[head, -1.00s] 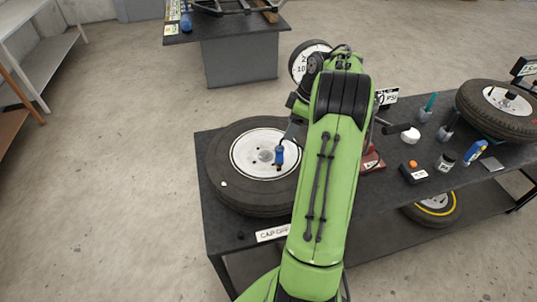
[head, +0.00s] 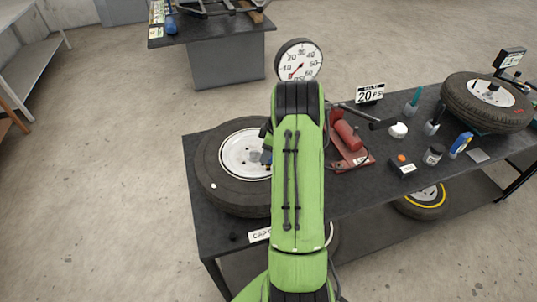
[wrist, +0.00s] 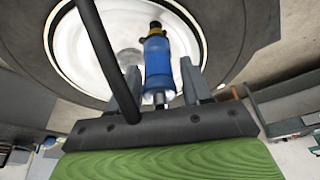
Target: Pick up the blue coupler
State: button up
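The blue coupler (wrist: 158,62) shows in the wrist view, with a brass and black tip at its far end and a silver stem at its near end. The contact is hard to see. Behind it is the white rim of the wheel (wrist: 85,50). In the head view, that wheel (head: 215,180) lies flat on the table, and my green arm hides most of the gripper and coupler at its right side.
The dark table (head: 205,235) holds a red pump (head: 347,136), a pressure gauge (head: 299,62), a 20 PSI sign (head: 369,93) and a second tire (head: 487,102). Open floor lies to the left.

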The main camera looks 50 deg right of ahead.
grip_shut()
notch_tip(320, 180, up, 12)
jog(key=shift+r+p, duration=0.2)
jog(key=shift+p, duration=0.95)
jog(key=shift+r+p, duration=0.35)
jog(key=shift+r, duration=0.05)
jog(key=shift+f, duration=0.15)
